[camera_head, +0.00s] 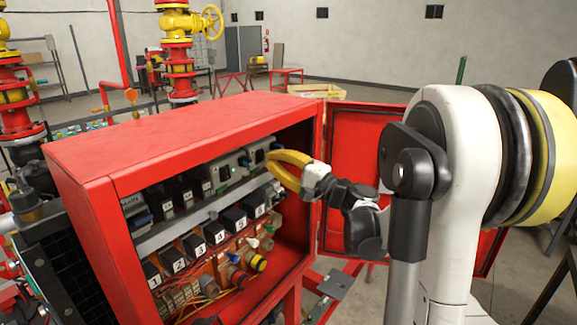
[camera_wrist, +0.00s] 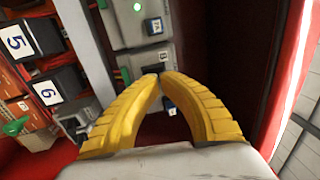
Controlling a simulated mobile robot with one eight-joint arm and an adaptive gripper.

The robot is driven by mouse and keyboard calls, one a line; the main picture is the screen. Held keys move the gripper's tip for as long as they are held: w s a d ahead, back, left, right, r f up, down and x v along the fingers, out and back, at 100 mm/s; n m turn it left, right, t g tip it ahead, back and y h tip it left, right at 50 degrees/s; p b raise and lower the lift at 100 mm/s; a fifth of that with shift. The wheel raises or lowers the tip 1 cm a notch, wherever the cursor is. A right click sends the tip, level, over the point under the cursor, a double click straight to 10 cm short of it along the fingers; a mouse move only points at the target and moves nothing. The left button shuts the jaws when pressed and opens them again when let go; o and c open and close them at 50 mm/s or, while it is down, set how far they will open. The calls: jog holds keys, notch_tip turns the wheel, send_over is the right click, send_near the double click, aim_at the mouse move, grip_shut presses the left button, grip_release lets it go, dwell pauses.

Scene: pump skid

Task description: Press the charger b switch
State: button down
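My gripper (camera_head: 272,156) reaches into the open red cabinet from the right, at the upper right row of devices. In the wrist view its two yellow fingers (camera_wrist: 158,77) curve together with their tips meeting, and nothing shows held between them. The tips overlap a grey charger unit (camera_wrist: 147,60), apparently the one marked B; contact cannot be told. A small blue-and-white part (camera_wrist: 171,108) shows between the fingers. Another grey charger unit (camera_wrist: 120,28) with a lit green lamp is above it in the wrist view. In the head view the right charger unit (camera_head: 259,150) is partly hidden by my gripper.
Black numbered modules (camera_head: 215,231) fill a row below. Coloured connectors (camera_head: 250,262) sit beneath them. The cabinet's top (camera_head: 190,130) is close above my gripper, and its open red door (camera_head: 355,150) stands behind my wrist on the right.

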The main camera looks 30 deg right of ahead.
jog(key=shift+x, duration=0.95)
